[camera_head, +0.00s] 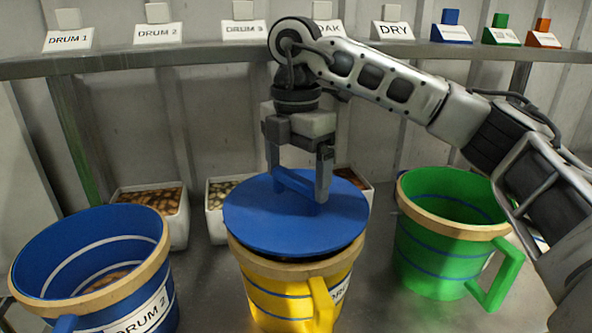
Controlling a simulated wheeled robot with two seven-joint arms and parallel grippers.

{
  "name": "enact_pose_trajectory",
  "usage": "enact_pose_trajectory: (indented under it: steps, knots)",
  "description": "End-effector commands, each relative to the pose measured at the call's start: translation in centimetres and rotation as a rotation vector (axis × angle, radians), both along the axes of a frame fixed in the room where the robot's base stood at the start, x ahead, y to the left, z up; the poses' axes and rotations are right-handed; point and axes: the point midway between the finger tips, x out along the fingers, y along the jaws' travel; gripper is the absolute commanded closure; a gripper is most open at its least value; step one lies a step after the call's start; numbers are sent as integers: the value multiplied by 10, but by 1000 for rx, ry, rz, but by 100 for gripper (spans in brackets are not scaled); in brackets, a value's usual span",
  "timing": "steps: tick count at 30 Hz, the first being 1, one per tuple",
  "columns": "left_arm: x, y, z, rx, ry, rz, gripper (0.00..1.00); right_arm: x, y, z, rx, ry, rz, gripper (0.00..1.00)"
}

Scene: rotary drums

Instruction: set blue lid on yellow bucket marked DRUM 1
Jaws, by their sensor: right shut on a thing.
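The yellow bucket (275,299) stands in the front middle, with a tan rim and a yellow handle. Its white label is mostly hidden behind the handle, so I cannot read its number. The round blue lid (260,229) is over the bucket's mouth, with a dark gap showing beneath its front right edge. I cannot tell whether it touches the rim. My right gripper (299,190) points down above the lid and is shut on the lid's blue bar handle. My left gripper is not in view.
A blue bucket marked DRUM 2 (140,320) stands open at the left. An open green bucket (425,262) stands at the right. White bins (180,228) of stones are behind. A shelf (200,54) holds label signs, including DRUM 1 (69,40) and DRY (393,31).

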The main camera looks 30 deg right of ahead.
Motion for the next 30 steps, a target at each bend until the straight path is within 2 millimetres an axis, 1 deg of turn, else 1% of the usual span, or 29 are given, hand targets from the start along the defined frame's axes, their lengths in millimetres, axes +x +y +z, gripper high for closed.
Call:
enact_pose_trajectory:
  steps: [30]
  knots:
    - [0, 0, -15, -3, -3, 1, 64, 0, 0, -24, 0, -1, 0, 47]
